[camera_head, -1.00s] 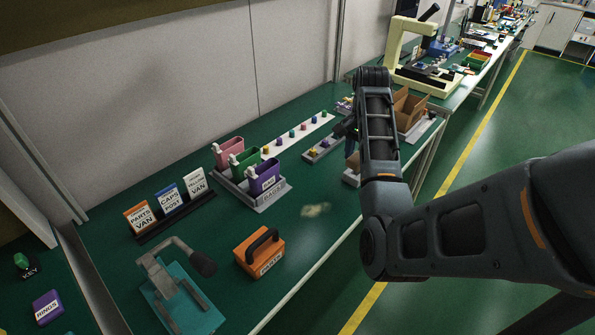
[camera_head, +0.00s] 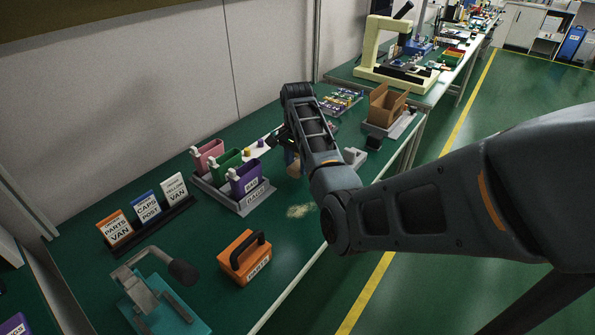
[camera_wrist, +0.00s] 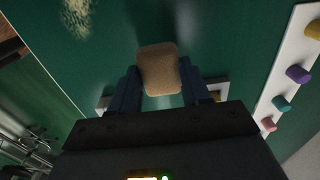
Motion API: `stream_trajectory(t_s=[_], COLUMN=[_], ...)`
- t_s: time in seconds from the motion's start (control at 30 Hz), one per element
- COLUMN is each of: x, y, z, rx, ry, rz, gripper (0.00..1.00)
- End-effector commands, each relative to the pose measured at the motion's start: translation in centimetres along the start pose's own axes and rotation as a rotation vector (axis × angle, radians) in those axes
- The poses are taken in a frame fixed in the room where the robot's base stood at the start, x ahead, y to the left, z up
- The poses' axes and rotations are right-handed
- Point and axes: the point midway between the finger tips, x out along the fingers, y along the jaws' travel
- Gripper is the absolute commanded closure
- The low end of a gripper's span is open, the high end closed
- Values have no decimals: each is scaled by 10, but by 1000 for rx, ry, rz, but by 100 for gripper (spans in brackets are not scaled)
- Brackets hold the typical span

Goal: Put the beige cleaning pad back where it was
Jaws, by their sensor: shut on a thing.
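The beige cleaning pad (camera_wrist: 160,68) is between the two blue fingers of my gripper (camera_wrist: 161,88) in the wrist view. My gripper is shut on it and holds it over the green bench. In the head view the pad (camera_head: 293,164) is a small tan patch, partly hidden by my arm. My gripper (camera_head: 287,150) there is mostly hidden behind my own wrist. I cannot tell its exact height above the bench.
A pale smear (camera_head: 299,210) lies on the bench, nearer the front edge. A grey tray (camera_head: 256,196) holds pink, green and purple bins. An orange handled box (camera_head: 243,258) stands in front. A cardboard box (camera_head: 387,104) stands farther back. A white strip (camera_wrist: 286,75) carries coloured pegs.

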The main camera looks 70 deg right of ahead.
Motion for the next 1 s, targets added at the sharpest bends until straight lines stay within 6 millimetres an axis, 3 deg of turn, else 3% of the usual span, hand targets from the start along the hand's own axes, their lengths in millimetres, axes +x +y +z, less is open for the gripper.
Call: stream_trajectory(t_s=[0.2, 0.47, 0.5, 0.7, 1.0], x=[29, 32, 32, 32, 30], y=[2, 1, 2, 2, 1], z=[0, 0, 0, 0, 0], rx=[1, 0, 0, 0, 0], ry=[-2, 0, 0, -1, -1], rz=[4, 2, 2, 2, 2], gripper=[78, 78, 49, 30, 28])
